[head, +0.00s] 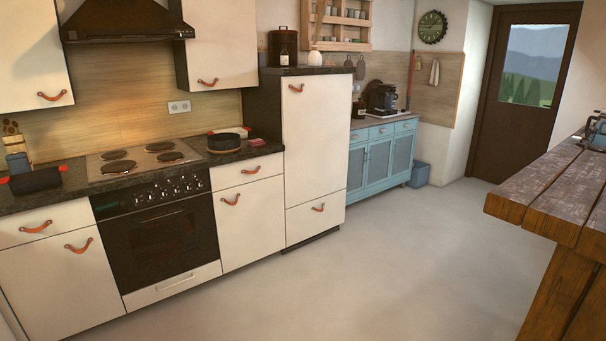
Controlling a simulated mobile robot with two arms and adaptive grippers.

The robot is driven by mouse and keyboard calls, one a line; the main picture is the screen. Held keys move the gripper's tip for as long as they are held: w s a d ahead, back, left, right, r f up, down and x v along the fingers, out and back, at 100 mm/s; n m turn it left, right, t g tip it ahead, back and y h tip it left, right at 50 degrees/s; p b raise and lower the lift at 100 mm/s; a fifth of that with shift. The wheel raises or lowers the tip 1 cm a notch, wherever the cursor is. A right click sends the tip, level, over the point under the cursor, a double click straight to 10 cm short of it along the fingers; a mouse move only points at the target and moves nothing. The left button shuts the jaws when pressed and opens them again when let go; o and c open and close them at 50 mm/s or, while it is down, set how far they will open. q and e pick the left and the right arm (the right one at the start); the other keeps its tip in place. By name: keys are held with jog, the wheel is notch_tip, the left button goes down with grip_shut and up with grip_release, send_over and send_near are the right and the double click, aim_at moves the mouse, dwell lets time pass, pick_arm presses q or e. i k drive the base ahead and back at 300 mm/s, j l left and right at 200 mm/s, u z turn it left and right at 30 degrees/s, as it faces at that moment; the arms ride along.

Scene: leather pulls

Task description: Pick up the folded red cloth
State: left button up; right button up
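A small folded red cloth (257,142) lies on the dark countertop, right of the stove and close to the tall white cabinet. It is small in the head view, and its folds are hard to make out. A dark pot (224,142) with a red handle stands just left of it. Neither of my grippers shows in the head view.
The stove (144,160) and white lower cabinets line the left wall. A tall white cabinet (312,150) stands right of the cloth. A wooden table (530,190) juts in from the right. The grey floor (370,270) between is clear.

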aim_at(256, 142)
jog(key=i+z, duration=0.25)
jog(key=i, duration=2.45)
